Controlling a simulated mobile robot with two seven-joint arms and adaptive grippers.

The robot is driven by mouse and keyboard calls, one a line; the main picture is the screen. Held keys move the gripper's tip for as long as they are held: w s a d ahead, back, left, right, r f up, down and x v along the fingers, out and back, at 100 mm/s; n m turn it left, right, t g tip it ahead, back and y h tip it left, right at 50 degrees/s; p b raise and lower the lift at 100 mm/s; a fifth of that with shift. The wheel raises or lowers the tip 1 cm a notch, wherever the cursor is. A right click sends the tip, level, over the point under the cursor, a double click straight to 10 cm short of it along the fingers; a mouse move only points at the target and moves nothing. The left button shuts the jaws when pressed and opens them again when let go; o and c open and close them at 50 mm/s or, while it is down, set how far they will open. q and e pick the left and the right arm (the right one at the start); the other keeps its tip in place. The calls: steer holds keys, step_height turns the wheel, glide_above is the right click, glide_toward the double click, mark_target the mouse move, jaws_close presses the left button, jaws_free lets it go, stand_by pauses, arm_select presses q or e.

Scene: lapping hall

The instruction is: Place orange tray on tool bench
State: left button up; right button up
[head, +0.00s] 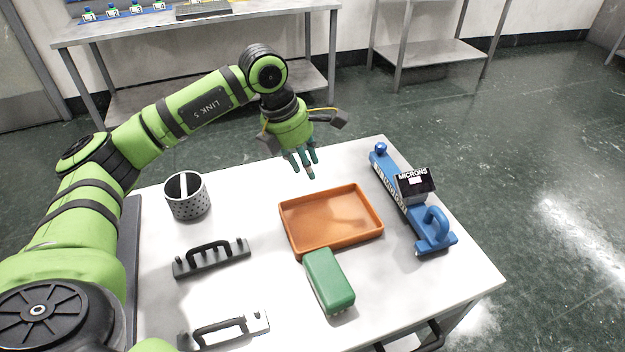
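The orange tray (332,226) lies flat and empty on the white table in front of me. A green block-shaped object (328,281) stands close against its near edge. My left gripper (306,168) hangs just beyond the tray's far edge, fingers pointing down. Its fingers look spread with gaps between them, and it holds nothing. It appears above the table and apart from the tray. My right gripper is out of view. A grey metal bench (205,25) stands behind the table; which surface is the tool bench is not marked.
Labelled bottles (112,11) and a flat plate (203,9) sit on the back bench. Another metal stand (436,52) is at back right.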

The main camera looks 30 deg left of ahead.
arm_select(q)
steer(key=v, duration=0.3)
steer(key=shift+r, duration=0.25)
stand_by(1.2)
